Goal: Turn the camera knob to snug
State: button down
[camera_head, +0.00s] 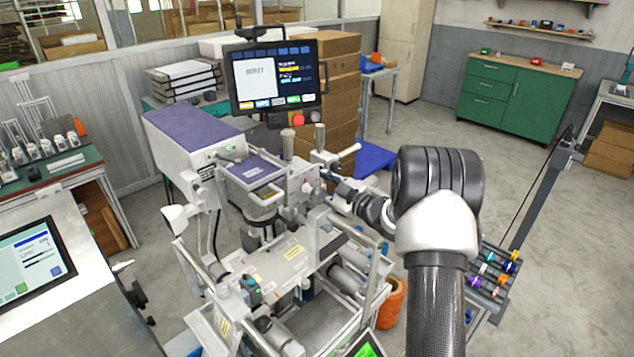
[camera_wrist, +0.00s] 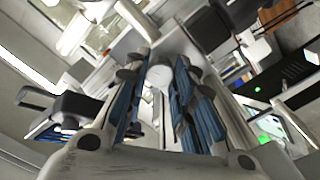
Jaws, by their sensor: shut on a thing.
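My gripper (camera_wrist: 158,100) is shut on a pale round knob (camera_wrist: 159,76), which shows between the blue-padded fingers in the wrist view. The fingers lie on both sides of it. In the head view my arm comes in from the right, and my gripper (camera_head: 326,182) is at the right side of the grey machine (camera_head: 275,258) with a purple-topped housing (camera_head: 188,130). The knob is hidden there by my gripper and the machine's parts. I cannot tell how far the knob is turned.
A monitor (camera_head: 275,75) stands above the machine. A metal frame rail (camera_head: 372,285) rises close beside my arm. An orange cylinder (camera_head: 391,303) is low at the machine's right. A green cabinet (camera_head: 515,90) is at the back right.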

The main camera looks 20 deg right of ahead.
jog(key=c, duration=1.3)
grip_release()
jog(key=v, duration=1.2)
jog(key=shift+r, duration=0.1)
jog(key=shift+c, duration=0.2)
